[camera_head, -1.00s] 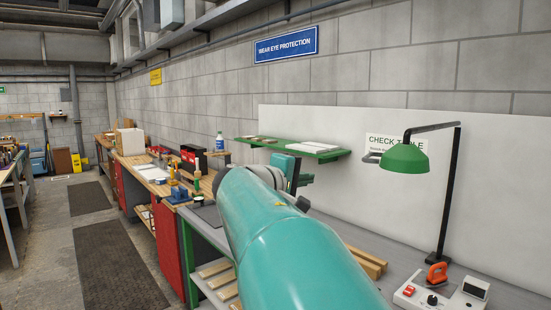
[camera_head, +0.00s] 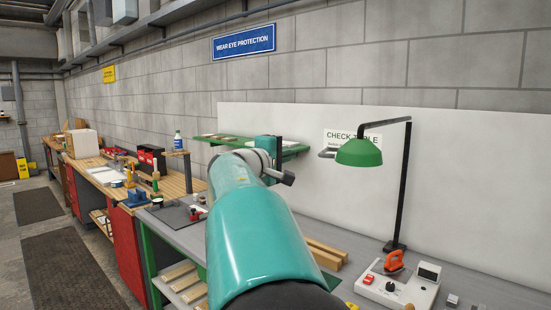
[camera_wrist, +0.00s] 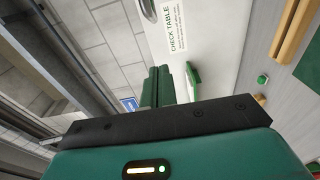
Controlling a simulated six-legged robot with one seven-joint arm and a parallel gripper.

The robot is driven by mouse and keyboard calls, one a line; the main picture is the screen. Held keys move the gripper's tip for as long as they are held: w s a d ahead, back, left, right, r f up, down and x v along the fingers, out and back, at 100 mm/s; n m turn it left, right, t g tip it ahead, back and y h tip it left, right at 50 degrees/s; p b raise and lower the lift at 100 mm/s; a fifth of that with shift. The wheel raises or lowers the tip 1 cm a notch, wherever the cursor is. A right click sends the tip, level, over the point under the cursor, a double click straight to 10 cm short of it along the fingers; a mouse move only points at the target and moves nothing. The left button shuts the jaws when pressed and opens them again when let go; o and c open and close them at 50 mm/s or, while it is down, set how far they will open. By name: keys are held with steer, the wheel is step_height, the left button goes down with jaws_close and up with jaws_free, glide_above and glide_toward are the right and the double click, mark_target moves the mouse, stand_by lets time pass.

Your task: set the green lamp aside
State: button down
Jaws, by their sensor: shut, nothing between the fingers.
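The green lamp (camera_head: 360,153) has a dome shade hanging from a black arm on a tall black post (camera_head: 404,190). It stands on the grey table at the right of the head view, in front of the white panel. My gripper (camera_wrist: 156,85) shows in the wrist view with its two green fingers together and nothing between them. In the head view my teal arm reaches forward, left of the lamp and apart from it, and my fingertips cannot be made out. A silver loop (camera_wrist: 148,10) at the top of the wrist view may be part of the lamp; I cannot tell.
A green shelf (camera_head: 225,139) is on the white panel (camera_head: 470,160), behind my arm's end. A white box with dials (camera_head: 400,290) and an orange item (camera_head: 394,261) are near the lamp's foot. Wooden bars (camera_head: 325,255) lie on the table. A cluttered wooden bench (camera_head: 175,183) is at left.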

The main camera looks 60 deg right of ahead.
steer(key=s+d, duration=0.3)
steer(key=s, duration=0.1)
steer(key=shift+s+d, duration=0.1)
steer(key=shift+d, duration=0.25)
steer(key=shift+s, duration=0.15)
